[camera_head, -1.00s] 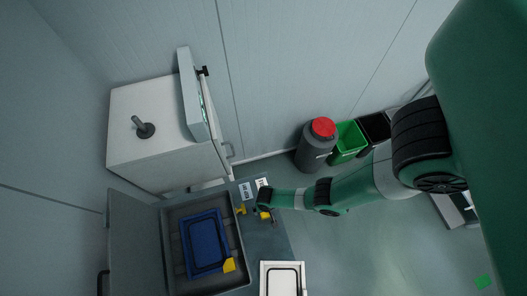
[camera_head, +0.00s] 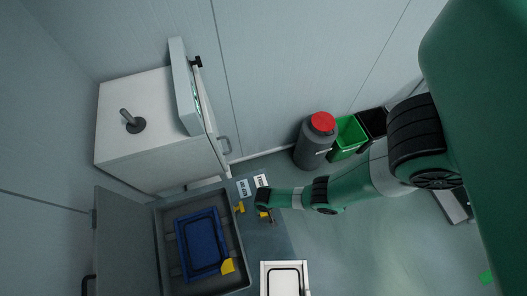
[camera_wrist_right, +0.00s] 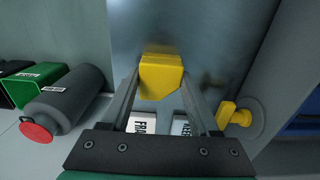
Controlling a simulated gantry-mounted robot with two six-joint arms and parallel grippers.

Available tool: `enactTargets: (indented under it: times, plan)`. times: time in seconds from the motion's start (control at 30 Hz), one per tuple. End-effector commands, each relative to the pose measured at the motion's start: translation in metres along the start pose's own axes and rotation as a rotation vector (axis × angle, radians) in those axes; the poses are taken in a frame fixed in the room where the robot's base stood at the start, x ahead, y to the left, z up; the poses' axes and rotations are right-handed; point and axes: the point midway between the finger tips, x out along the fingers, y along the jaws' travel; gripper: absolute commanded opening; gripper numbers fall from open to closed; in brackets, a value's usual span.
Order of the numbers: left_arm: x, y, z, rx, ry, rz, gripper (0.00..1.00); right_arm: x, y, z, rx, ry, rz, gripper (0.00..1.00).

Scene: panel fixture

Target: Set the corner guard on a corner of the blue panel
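The blue panel (camera_head: 202,247) lies in a grey open case. A yellow corner guard (camera_head: 228,266) sits at its lower right corner in the head view. My right gripper (camera_head: 263,206) is over the worktop beside the case. In the right wrist view, its fingers (camera_wrist_right: 161,78) meet both sides of another yellow corner guard (camera_wrist_right: 160,72), and it looks shut on it. Whether this guard is clear of the worktop I cannot tell. A further yellow piece (camera_wrist_right: 235,115) is beside a round grey disc; it also shows in the head view (camera_head: 239,207). My left gripper is out of view.
The case's lid (camera_head: 122,240) stands open on the left. Two white label cards (camera_head: 243,188) lie at the worktop's back edge. A white framed tray (camera_head: 284,279) is at the front. A white cabinet (camera_head: 150,150) and a red-capped grey canister (camera_head: 314,145) stand behind.

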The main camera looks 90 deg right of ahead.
Motion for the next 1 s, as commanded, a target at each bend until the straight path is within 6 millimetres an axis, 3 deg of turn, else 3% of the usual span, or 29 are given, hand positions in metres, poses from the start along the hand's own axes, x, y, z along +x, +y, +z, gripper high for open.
enactTargets:
  times: [0.03,0.27,0.67,1.0]
  plan:
    - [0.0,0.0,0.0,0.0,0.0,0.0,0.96,0.0,0.0,0.0,0.0,0.0,0.0,0.51]
    - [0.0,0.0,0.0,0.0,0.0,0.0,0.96,0.0,0.0,0.0,0.0,0.0,0.0,0.09]
    - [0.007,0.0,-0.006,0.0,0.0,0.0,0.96,-0.01,0.0,0.0,0.0,0.0,0.0,0.09]
    - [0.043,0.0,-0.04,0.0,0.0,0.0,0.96,-0.058,0.004,0.004,-0.004,0.0,0.0,0.09]
